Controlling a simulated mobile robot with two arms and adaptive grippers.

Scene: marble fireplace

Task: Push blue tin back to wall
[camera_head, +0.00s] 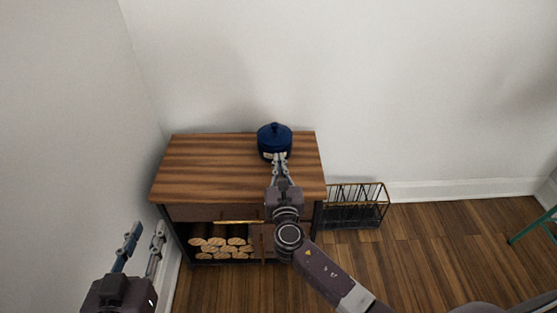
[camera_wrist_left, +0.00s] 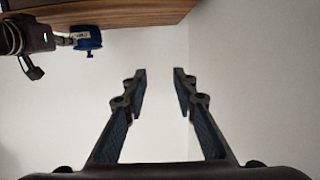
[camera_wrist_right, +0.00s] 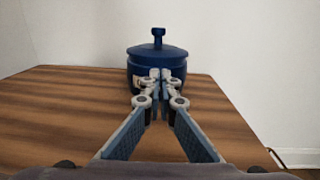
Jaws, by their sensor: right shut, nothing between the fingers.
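The blue tin (camera_head: 274,137) is round with a knobbed lid and a pale label on its front. It stands upright at the back of the wooden cabinet top (camera_head: 215,165), close to the wall. My right gripper (camera_head: 279,158) is shut and empty, its fingertips at the tin's front. In the right wrist view the fingertips (camera_wrist_right: 160,75) overlap the lower front of the tin (camera_wrist_right: 157,58); they look to be touching it. My left gripper (camera_head: 143,232) is open and empty, low at the left, away from the tin. The left wrist view shows the tin (camera_wrist_left: 87,38) at its upper left.
The white wall (camera_head: 360,80) runs behind the cabinet, and another wall (camera_head: 70,120) stands close on its left. A black wire basket (camera_head: 355,208) stands on the floor right of the cabinet. Firewood logs (camera_head: 220,246) lie in the shelf below. The cabinet top left of the tin is clear.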

